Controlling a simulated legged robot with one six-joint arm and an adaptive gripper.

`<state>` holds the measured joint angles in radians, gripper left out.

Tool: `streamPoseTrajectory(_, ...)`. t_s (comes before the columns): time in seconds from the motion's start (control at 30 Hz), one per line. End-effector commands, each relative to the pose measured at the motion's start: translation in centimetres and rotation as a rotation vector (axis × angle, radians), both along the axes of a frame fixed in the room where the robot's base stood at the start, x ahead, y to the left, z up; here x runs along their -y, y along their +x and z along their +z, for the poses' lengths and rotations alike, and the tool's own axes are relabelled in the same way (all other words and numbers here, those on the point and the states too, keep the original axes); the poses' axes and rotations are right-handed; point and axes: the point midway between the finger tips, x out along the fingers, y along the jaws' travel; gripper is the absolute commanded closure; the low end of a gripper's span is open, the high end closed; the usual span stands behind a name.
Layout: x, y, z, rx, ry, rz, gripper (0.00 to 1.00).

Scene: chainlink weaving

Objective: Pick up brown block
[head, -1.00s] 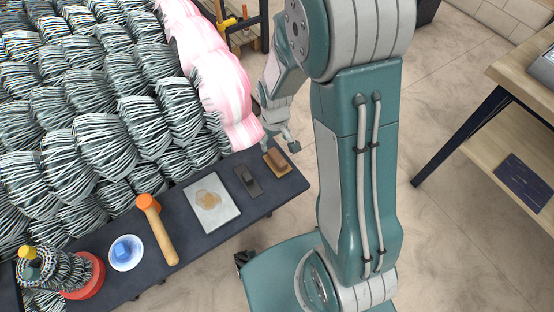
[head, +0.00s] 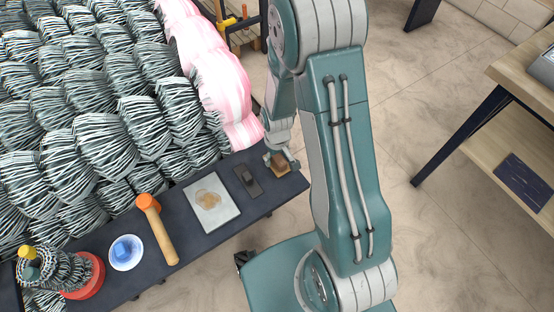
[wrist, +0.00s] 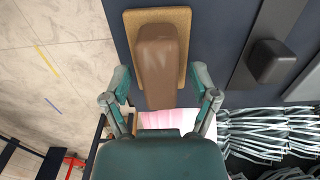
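The brown block (wrist: 160,65) lies on a tan cork-like pad (wrist: 183,17) near the end of the dark bench. In the head view the brown block (head: 278,160) is partly covered by my gripper (head: 282,162). In the wrist view my gripper (wrist: 161,85) is open, with one finger on each side of the block. A gap shows between each fingertip and the block's sides. I cannot tell how far above the pad the fingertips are.
A dark block on a plate (head: 248,180) lies just left of the pad on the bench (head: 225,235). Further left are a grey tile (head: 212,200), an orange-headed mallet (head: 158,228) and a white bowl (head: 126,252). Woven bundles (head: 105,140) line the bench's far side.

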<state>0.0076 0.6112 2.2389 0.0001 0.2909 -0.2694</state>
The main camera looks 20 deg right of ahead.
Motion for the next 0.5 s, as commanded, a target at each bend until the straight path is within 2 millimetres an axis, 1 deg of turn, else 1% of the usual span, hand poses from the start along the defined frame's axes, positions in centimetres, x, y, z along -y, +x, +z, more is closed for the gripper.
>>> streamPoseTrajectory(0.03,0.0,0.0,0.01,0.0,0.0,0.0,0.62)
streamPoseTrajectory(0.07,0.0,0.01,0.01,0.0,0.0,0.0,0.75)
streamPoseTrajectory(0.1,0.0,0.0,0.01,0.0,0.0,0.0,0.93)
streamPoseTrajectory(0.13,0.0,0.01,0.01,0.0,0.0,0.0,1.0)
streamPoseTrajectory(0.5,-0.01,-0.02,-0.04,-0.002,0.0,0.0,1.0)
